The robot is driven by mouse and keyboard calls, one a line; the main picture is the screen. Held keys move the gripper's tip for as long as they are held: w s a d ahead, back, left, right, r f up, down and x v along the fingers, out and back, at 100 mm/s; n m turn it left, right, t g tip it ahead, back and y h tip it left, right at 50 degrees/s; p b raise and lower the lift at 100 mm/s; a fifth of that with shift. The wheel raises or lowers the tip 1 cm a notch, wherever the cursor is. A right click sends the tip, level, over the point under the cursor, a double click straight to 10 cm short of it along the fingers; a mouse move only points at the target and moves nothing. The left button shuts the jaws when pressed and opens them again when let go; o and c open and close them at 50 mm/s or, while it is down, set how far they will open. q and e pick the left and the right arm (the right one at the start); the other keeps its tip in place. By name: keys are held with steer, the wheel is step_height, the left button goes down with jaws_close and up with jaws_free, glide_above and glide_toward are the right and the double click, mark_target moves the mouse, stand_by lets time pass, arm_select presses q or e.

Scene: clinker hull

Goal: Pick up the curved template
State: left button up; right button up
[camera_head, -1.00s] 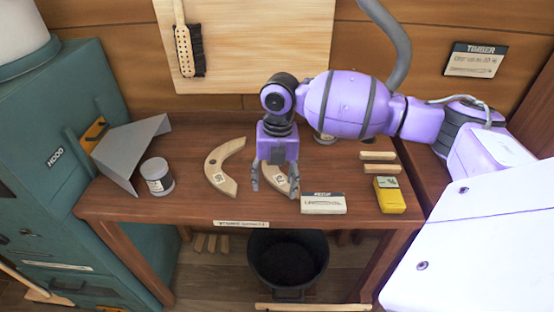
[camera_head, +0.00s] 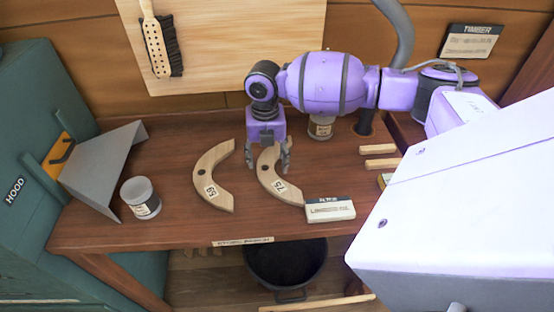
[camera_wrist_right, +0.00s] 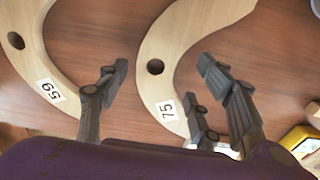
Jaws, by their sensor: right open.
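Two pale wooden curved templates lie flat on the brown bench. The one marked 59 (camera_head: 200,183) is at the left, and the one marked 75 (camera_head: 269,184) is to its right. Each has a dark round hole. My right gripper (camera_head: 268,165) is open and empty over the 75 template, pointing down, and hides part of its upper end. In the right wrist view, the 75 template (camera_wrist_right: 153,88) shows between the open fingers (camera_wrist_right: 163,75), and the 59 template (camera_wrist_right: 30,62) is at the left. I cannot tell the exact height gap. My left gripper is not in view.
A white-and-black box (camera_head: 330,209) lies close to the right of the 75 template. A dark bucket (camera_head: 286,265) stands below the bench.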

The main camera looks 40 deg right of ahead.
step_height(320, 180, down, 2)
steer(key=shift+f, duration=0.15)
steer(key=c, duration=1)
steer(key=shift+w, duration=0.1)
steer(key=shift+c, duration=0.5)
